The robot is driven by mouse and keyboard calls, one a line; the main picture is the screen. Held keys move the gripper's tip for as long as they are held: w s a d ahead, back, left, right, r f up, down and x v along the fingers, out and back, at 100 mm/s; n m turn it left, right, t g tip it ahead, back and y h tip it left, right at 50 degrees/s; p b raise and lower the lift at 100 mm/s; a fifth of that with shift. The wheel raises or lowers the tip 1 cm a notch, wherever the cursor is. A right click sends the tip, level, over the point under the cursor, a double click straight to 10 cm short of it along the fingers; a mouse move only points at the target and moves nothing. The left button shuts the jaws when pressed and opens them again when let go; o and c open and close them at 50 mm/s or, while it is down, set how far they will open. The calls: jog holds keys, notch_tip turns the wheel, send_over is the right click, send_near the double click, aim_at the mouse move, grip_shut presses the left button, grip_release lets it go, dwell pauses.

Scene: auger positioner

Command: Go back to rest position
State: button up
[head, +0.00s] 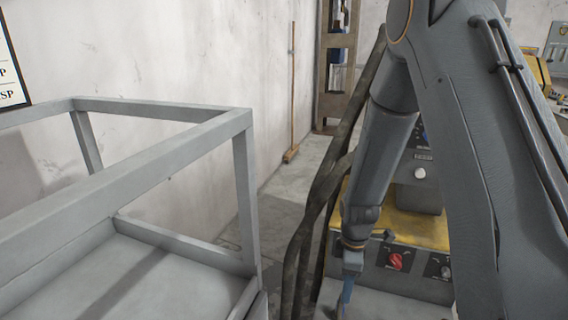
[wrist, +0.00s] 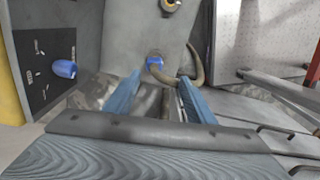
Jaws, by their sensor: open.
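My gripper (wrist: 158,92) shows in the wrist view as two blue fingers spread apart, with nothing held between them. In the head view its blue end (head: 347,288) points down at the lower middle, below my grey arm. A yellow-topped machine with a red knob (head: 395,262) stands just right of it, partly hidden by my arm. In the wrist view, a blue-tipped round fitting (wrist: 155,62) shows beyond the gap between the fingertips, and a tan curved hose (wrist: 197,65) runs near the right finger. I cannot tell whether the fingers touch either.
A grey metal frame (head: 180,134) fills the left of the head view. A broom (head: 292,110) leans on the wall. In the wrist view, a black panel with a blue knob (wrist: 64,69) is at left and metal rails (wrist: 285,88) are at right. Bare floor shows beyond the frame.

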jog(key=s+r+m+p, duration=0.2)
jog(key=s+r+m, duration=0.5)
jog(key=s+r, duration=0.2)
jog(key=s+r+m+p, duration=0.2)
jog(key=s+r+m, duration=0.6)
jog(key=r, duration=0.6)
jog(key=shift+s+a, duration=0.2)
jog(key=shift+s, duration=0.2)
